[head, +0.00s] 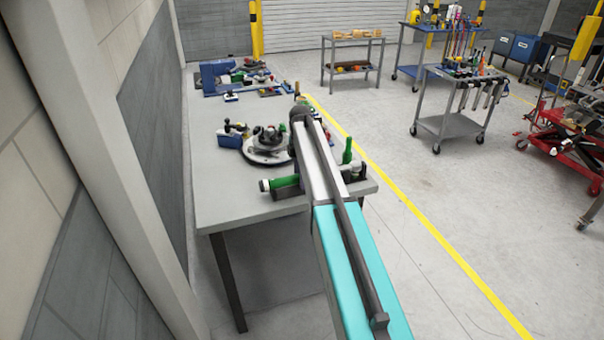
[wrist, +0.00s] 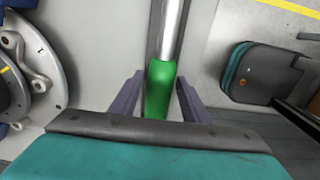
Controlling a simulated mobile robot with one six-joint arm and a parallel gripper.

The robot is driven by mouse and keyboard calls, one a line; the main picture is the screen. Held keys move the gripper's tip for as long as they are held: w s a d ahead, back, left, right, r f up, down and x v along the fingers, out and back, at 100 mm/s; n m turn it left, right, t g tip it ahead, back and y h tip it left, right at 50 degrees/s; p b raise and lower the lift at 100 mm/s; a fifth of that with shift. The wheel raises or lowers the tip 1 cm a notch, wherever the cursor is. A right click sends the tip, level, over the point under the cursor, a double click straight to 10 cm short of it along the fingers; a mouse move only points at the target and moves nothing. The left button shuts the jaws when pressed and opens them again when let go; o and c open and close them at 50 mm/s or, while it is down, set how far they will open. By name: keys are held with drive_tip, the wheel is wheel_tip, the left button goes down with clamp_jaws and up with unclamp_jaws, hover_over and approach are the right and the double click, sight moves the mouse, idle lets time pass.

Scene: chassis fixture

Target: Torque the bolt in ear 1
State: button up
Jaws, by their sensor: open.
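My gripper (wrist: 160,80) is open in the wrist view, with one finger on each side of a green handle (wrist: 160,92). Narrow gaps show between the handle and the fingers. A bright metal shaft (wrist: 172,30) runs up from the handle. The round grey fixture plate (wrist: 52,88) is cut off at the left of the wrist view; a lug with holes (wrist: 32,55) and a mark like "I" show on it. In the head view the fixture (head: 268,158) sits on the bench, left of my arm. My arm hides the gripper there. I cannot make out the bolt.
The grey bench (head: 225,197) also bears a green-ended tool in a dark holder (head: 288,187), an upright green item (head: 347,152) and a blue vise (head: 214,76) at the far end. A tool cart (head: 458,125) stands at right. Floor beside the bench is clear.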

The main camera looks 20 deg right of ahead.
drive_tip(key=shift+f, duration=0.45)
clamp_jaws()
drive_tip(key=shift+r, duration=0.25)
idle(1.2)
drive_tip(key=shift+r+p, duration=1.65)
drive_tip(key=shift+r, duration=1.7)
